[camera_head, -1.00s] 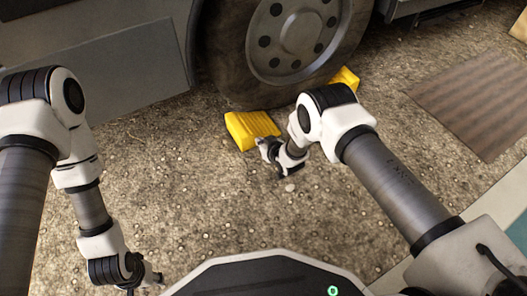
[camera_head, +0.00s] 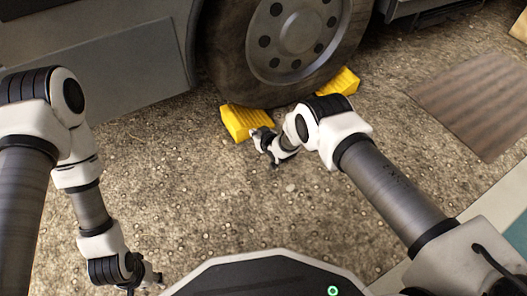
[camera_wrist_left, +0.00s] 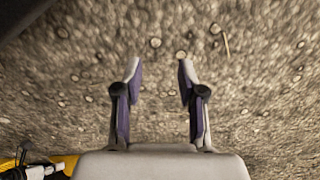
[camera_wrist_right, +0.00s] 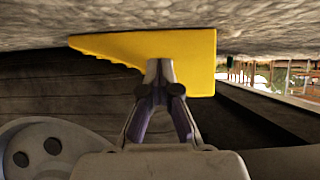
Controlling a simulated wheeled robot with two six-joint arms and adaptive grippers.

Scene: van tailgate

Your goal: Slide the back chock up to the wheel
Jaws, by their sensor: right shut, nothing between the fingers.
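Two yellow wedge chocks are at the big dark wheel (camera_head: 228,75). One chock (camera_head: 246,123) lies at the tyre's lower left, the other (camera_head: 340,82) at its lower right. I cannot tell from the picture which is called back. My right gripper (camera_head: 262,141) is shut and empty, beside the left chock's near side. In the right wrist view its closed fingertips (camera_wrist_right: 160,66) overlap the chock (camera_wrist_right: 195,48); contact is unclear. The left chock looks against or very near the tyre. My left gripper (camera_wrist_left: 160,65) is open and empty over the gravel.
The grey vehicle body (camera_head: 100,70) stands above and left of the wheel. A brown ridged mat (camera_head: 475,105) lies on the ground at right. The gravel (camera_head: 200,205) in front of the wheel is clear apart from my arms.

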